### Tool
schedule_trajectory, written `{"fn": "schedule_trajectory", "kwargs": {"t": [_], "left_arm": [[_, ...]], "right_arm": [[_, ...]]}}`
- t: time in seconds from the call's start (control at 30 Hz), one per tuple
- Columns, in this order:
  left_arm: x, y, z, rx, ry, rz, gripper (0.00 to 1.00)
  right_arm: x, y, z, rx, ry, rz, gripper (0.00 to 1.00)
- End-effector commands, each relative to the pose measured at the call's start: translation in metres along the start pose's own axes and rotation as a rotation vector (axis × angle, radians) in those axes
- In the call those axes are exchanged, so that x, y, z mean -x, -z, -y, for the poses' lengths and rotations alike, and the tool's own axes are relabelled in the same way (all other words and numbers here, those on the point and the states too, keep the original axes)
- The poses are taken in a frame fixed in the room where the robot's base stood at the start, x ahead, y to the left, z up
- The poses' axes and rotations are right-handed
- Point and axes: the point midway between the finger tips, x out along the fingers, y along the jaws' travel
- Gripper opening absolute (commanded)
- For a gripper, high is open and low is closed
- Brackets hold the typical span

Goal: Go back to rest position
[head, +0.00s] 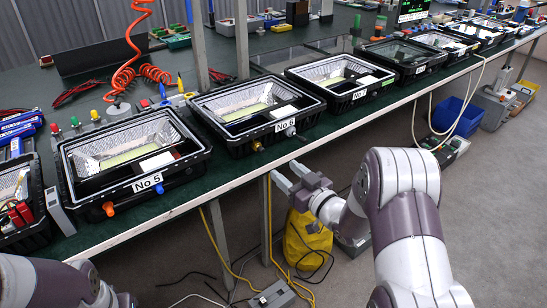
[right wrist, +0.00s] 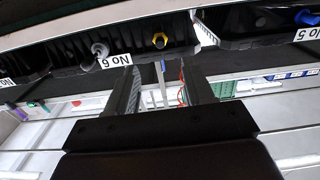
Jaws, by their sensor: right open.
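My right gripper (head: 287,174) is open and empty. It is in front of the table's front edge, below the housing No 6 (head: 232,107), and touches nothing that I can see. In the right wrist view its two fingers (right wrist: 160,85) stand apart with a gap between them. The housing No 5 (head: 152,184) sits on the table to the left, with an orange and a blue knob on its front. Only part of my left arm shows at the bottom left of the head view; its gripper is out of frame.
The green-topped table (head: 215,183) carries a row of floodlight housings, including No 7 (head: 359,95). Below it are a yellow bag (head: 308,240), loose cables and a blue bin (head: 455,117). The grey floor (head: 490,200) at right is clear.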

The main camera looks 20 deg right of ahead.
Motion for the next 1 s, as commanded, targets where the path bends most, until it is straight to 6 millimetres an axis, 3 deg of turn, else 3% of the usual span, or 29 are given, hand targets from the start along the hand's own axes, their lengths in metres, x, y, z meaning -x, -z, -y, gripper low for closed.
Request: {"fn": "schedule_trajectory", "kwargs": {"t": [0.2, 0.6, 0.67, 0.73, 0.8, 0.87, 1.0], "left_arm": [[0.003, 0.000, 0.000, 0.000, 0.000, 0.000, 0.43], [0.003, 0.000, 0.000, 0.000, 0.000, 0.000, 0.43], [0.003, 0.000, 0.000, 0.000, 0.000, 0.000, 0.43], [0.002, 0.000, 0.000, 0.000, 0.000, 0.000, 0.43], [0.003, 0.000, 0.000, 0.000, 0.000, 0.000, 0.43], [0.003, 0.000, 0.000, 0.000, 0.000, 0.000, 0.43], [0.003, 0.000, 0.000, 0.000, 0.000, 0.000, 0.43]], "right_arm": [[0.019, 0.000, 0.000, -0.001, 0.000, 0.001, 0.52], [0.019, -0.001, 0.000, 0.004, -0.001, 0.004, 0.52], [0.019, -0.010, -0.003, 0.012, -0.012, 0.045, 0.52], [0.025, -0.038, -0.012, 0.011, -0.067, 0.178, 0.52], [0.046, -0.077, -0.026, -0.010, -0.172, 0.408, 0.52], [0.074, -0.102, -0.032, -0.038, -0.261, 0.629, 0.52], [0.145, -0.122, -0.004, -0.140, -0.365, 1.065, 0.52]]}}
